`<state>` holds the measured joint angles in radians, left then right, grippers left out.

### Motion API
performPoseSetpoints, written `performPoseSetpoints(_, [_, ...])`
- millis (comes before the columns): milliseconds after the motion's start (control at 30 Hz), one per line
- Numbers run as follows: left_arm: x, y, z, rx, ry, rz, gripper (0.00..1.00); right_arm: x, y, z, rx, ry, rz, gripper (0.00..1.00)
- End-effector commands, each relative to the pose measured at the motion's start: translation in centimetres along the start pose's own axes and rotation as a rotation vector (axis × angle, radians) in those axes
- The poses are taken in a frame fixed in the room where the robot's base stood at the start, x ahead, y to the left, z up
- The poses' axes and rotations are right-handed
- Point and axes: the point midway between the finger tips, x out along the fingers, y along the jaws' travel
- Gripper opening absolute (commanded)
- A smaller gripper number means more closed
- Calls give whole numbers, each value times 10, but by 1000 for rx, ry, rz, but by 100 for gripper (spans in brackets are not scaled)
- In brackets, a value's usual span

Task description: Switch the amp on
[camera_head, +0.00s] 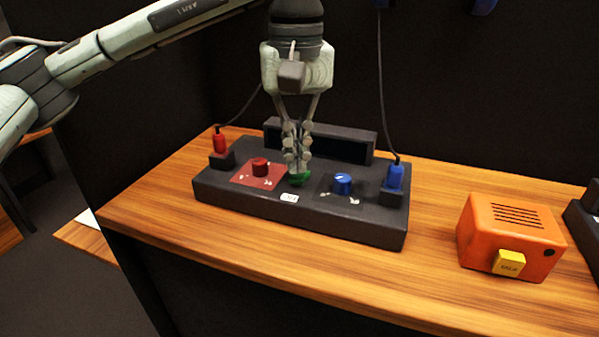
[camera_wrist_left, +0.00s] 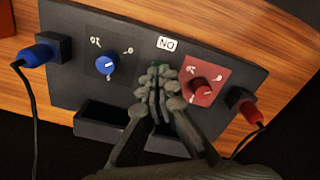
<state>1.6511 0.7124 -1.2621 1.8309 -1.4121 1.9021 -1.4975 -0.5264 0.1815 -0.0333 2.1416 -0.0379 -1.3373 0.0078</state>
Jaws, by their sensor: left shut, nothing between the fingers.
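The amp (camera_head: 240,188) is a dark sloped panel on the wooden desk. It carries a red knob (camera_head: 260,167) on a red patch, a blue knob (camera_head: 342,184), and a green button (camera_head: 299,180) between them. A small white label (camera_head: 289,198) sits in front of the green button; it reads "ON", upside down in the left wrist view (camera_wrist_left: 167,43). My left gripper (camera_head: 298,168) is shut and empty, pointing down at the green button and mostly covering it. Whether the fingertips touch it I cannot tell. My right gripper is not in view.
A red plug (camera_head: 219,143) and a blue plug (camera_head: 395,176) with black cables stand at the amp's two ends. A raised dark trough (camera_head: 345,143) runs along its back. An orange box (camera_head: 500,235) with a yellow button (camera_head: 509,264) stands to the right. The desk's front strip is clear.

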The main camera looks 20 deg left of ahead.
Motion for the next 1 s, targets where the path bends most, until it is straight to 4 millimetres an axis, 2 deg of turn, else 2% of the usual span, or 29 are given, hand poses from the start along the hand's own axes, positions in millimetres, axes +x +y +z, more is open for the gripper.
performPoseSetpoints(1000, [16,0,0,0,0,0,0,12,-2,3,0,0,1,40])
